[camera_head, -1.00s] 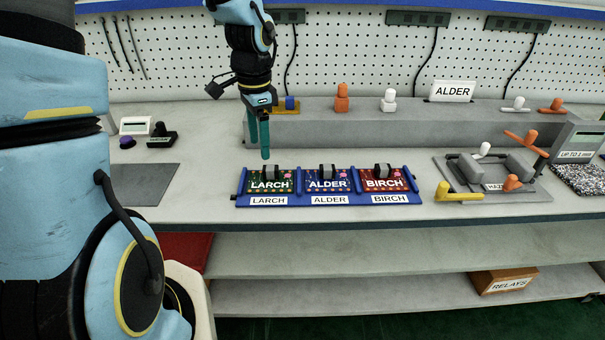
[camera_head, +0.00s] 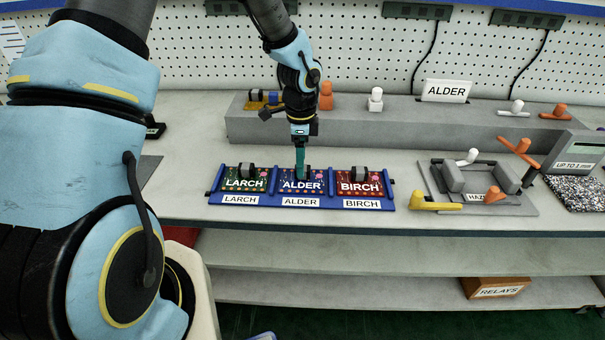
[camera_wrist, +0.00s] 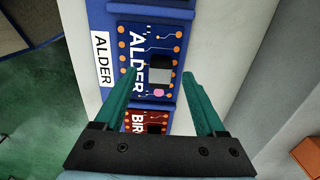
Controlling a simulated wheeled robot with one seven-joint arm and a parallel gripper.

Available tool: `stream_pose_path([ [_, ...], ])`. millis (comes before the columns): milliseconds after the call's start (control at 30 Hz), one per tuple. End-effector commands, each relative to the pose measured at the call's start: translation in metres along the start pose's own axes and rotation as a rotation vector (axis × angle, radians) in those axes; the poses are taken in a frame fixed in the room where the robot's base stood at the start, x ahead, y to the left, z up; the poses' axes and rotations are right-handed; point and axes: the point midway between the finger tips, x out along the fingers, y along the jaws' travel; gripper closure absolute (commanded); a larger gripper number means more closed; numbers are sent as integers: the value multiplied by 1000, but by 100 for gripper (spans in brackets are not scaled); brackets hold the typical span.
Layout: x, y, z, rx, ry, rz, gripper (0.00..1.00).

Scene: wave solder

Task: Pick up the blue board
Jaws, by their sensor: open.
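The blue board (camera_head: 299,187), marked ALDER, lies in the middle slot of a blue rack (camera_head: 268,202), between the green LARCH board (camera_head: 243,184) and the red BIRCH board (camera_head: 360,188). In the wrist view the blue board (camera_wrist: 143,52) carries a grey block (camera_wrist: 160,70). My gripper (camera_head: 299,176) points down at the blue board in the head view. In the wrist view my gripper (camera_wrist: 163,75) has its two green fingers apart, with the grey block between their tips' lines. Nothing is gripped. The height above the board is hard to tell.
A grey fixture (camera_head: 482,186) with orange, white and yellow clamps stands to the right. A raised grey ledge (camera_head: 400,124) runs behind, bearing pegs and an ALDER sign (camera_head: 446,91). The bench between rack and ledge is clear.

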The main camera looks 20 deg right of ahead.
Motion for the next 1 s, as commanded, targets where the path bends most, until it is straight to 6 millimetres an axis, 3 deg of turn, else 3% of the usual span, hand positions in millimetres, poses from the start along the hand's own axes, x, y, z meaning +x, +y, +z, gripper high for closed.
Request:
stream_pose_path([
  [133, 14, 0, 0, 0, 0, 0, 28],
  [400, 17, -1, 0, -1, 0, -2, 29],
  [1000, 17, -1, 0, -1, 0, -1, 96],
])
